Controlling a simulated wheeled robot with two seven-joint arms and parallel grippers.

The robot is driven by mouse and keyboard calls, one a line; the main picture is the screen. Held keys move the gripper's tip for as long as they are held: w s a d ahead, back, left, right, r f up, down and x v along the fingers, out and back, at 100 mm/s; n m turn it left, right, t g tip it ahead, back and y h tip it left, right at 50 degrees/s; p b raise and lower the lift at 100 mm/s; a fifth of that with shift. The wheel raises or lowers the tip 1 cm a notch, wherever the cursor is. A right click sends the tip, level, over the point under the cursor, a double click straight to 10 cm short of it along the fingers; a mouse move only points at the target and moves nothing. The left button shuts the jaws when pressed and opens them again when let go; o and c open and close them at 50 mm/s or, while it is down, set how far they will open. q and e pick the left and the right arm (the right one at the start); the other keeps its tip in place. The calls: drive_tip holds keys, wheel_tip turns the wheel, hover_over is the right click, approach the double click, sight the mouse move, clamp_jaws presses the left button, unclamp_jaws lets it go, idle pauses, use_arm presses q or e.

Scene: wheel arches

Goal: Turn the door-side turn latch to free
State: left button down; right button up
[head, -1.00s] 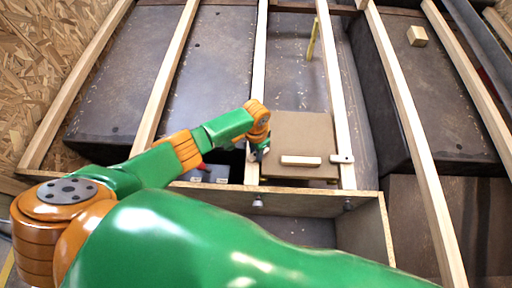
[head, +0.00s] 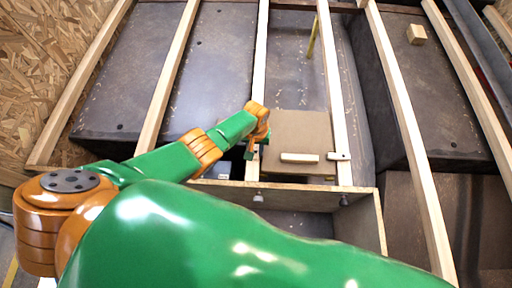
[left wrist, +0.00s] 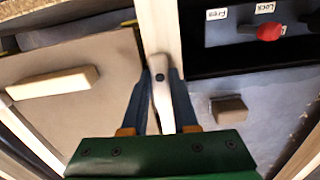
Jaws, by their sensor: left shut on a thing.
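My left gripper (left wrist: 160,108) is shut on a pale turn latch (left wrist: 158,72) with a dark screw in it, on the wooden rib (left wrist: 158,25). The latch lies roughly along the rib, beside the edge of the tan door panel (left wrist: 45,118). In the head view my left gripper (head: 253,150) is at the panel's left edge and hides most of this latch. A second pale latch (head: 339,156) lies crosswise on the rib at the panel's right. A red knob (left wrist: 270,31) sits by "Free" and "Lock" labels in the left wrist view. My right gripper is not in view.
The panel carries a pale bar handle (head: 299,158). An open wooden box (head: 366,222) lies in front of the panel. Long wooden ribs (head: 404,110) cross the dark floor. A small wood block (head: 416,35) lies at the far right. A small brown block (left wrist: 229,109) is close to the gripper.

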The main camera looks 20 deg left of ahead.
sight(256, 151)
use_arm(q)
drive_tip(key=shift+n, duration=0.5)
drive_tip(key=c, duration=0.7)
unclamp_jaws()
drive_tip(key=shift+r, duration=0.15)
wheel_tip(256, 151, up, 7)
drive_tip(key=p, duration=0.6)
